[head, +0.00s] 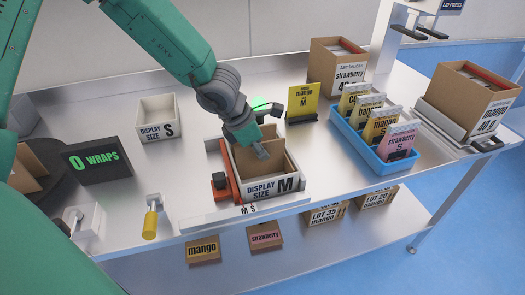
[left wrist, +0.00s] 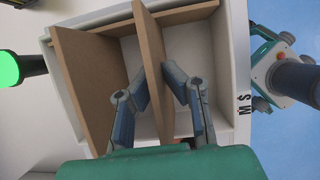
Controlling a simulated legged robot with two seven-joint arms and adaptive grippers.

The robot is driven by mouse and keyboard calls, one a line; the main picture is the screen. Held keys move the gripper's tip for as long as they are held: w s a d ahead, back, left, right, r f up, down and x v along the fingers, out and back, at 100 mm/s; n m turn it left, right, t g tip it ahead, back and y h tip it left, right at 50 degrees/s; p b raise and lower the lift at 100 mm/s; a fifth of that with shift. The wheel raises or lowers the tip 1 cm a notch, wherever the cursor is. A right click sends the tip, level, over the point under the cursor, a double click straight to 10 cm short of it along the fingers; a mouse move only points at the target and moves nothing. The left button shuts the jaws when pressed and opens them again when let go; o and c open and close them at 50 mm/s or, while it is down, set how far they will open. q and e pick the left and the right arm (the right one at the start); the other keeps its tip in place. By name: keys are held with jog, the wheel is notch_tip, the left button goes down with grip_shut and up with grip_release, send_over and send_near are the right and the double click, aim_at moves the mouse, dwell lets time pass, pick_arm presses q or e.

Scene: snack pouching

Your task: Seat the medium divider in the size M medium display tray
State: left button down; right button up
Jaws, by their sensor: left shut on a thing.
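The white size M display tray (head: 262,190) sits on the fixture at the table's front middle, its label facing front. In the left wrist view its white wall (left wrist: 236,60) runs along the right. My left gripper (head: 262,154) reaches down into the tray. In the left wrist view the gripper (left wrist: 158,88) is shut on a thin brown divider (left wrist: 150,45). The divider stands inside the tray, slightly slanted in that view; its lower edge is hidden, so I cannot tell whether it touches the floor. My right gripper is not in view.
An orange-red clamp (head: 222,187) stands left of the tray. A size S tray (head: 158,117) is behind left. A yellow mango pouch (head: 302,103) stands behind right; a blue bin (head: 372,163) of pouches is farther right. Bare table lies between the trays.

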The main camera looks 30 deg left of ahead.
pick_arm(q)
jog(key=shift+f, duration=0.1)
jog(key=c, duration=1.6)
grip_release()
jog(key=v, duration=1.2)
jog(key=shift+f, duration=0.1)
